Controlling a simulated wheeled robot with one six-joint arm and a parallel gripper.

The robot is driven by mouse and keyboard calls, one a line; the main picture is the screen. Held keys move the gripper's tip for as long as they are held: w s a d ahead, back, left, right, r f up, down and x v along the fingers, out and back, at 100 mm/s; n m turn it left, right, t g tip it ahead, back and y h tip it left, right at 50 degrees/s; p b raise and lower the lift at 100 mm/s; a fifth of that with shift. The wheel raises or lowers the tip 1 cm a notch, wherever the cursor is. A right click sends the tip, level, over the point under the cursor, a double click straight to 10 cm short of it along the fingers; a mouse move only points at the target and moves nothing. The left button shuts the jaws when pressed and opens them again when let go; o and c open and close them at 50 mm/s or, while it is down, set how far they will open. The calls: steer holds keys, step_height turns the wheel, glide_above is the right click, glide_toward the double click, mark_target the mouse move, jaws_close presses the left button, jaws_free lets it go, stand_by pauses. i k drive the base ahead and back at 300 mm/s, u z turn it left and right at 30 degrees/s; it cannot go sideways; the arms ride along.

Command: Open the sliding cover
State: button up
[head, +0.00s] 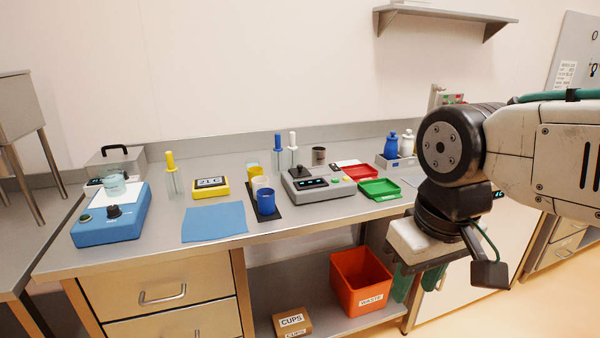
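No sliding cover can be made out for certain. A grey metal hopper-like box on legs (14,110) stands at the far left, cut off by the picture edge. Its top is seen only at a low angle, so I cannot tell whether a cover lies on it. My gripper (418,283) is at the right, in front of the bench's lower right part, pointing down. Its two green fingers look apart with nothing between them. It is far from the hopper-like box and touches nothing that I can see.
Below are an orange waste bin (361,283) and a cups carton (292,322).

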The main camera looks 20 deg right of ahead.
mark_target(300, 171)
steer(key=z, duration=0.45)
steer(key=i, duration=1.25)
steer(key=u, duration=0.45)
